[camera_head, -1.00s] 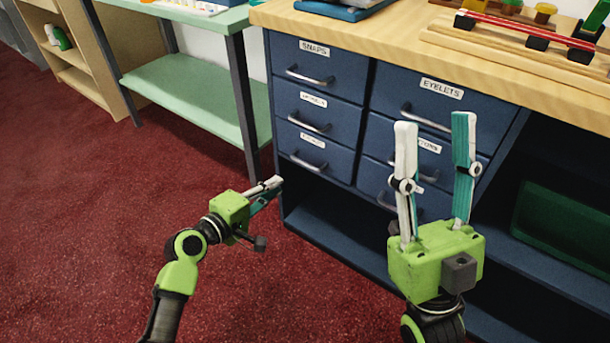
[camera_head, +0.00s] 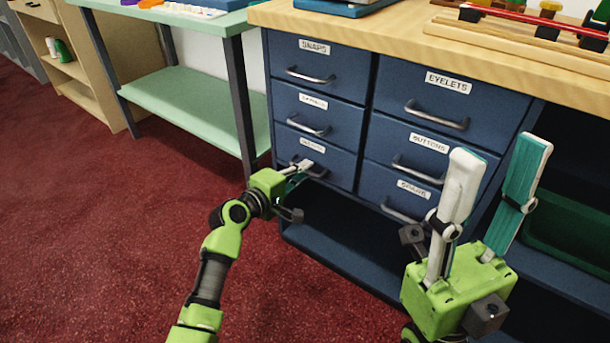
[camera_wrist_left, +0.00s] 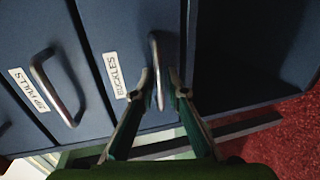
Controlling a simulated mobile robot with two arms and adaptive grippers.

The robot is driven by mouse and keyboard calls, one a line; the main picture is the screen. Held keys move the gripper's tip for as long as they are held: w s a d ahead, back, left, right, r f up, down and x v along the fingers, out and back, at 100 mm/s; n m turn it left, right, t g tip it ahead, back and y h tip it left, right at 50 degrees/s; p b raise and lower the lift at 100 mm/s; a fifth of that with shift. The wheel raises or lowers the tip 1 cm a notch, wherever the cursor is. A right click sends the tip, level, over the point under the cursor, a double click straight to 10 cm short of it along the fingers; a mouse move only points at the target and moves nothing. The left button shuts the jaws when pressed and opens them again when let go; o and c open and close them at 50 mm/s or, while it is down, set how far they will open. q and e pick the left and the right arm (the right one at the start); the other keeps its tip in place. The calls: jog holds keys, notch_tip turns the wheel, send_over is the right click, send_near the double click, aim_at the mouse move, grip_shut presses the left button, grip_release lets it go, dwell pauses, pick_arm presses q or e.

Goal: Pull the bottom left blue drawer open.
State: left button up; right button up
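The bottom left blue drawer (camera_head: 330,160) is shut, flush with the drawers above it. In the left wrist view its label reads BUCKLES (camera_wrist_left: 115,75), and its grey bar handle (camera_wrist_left: 155,62) stands out from the front. My left gripper (camera_head: 302,164) is at this handle. In the left wrist view the left gripper's fingertips (camera_wrist_left: 161,82) sit on either side of the bar, with a gap on the right side; the left finger is very close to it, and I cannot tell if it touches. My right gripper (camera_head: 500,170) is open and empty in front of the right drawer column.
The blue cabinet has more shut drawers, including SNAPS (camera_head: 318,70), EYELETS (camera_head: 445,100) and BUTTONS (camera_head: 425,155). An open shelf (camera_head: 330,240) lies below. A green table (camera_head: 180,105) stands to the left. Red carpet in front is clear.

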pick_arm(q)
jog(key=shift+w+d, duration=0.35)
jog(key=shift+w, duration=0.05)
grip_shut()
jog(key=shift+s, duration=0.1)
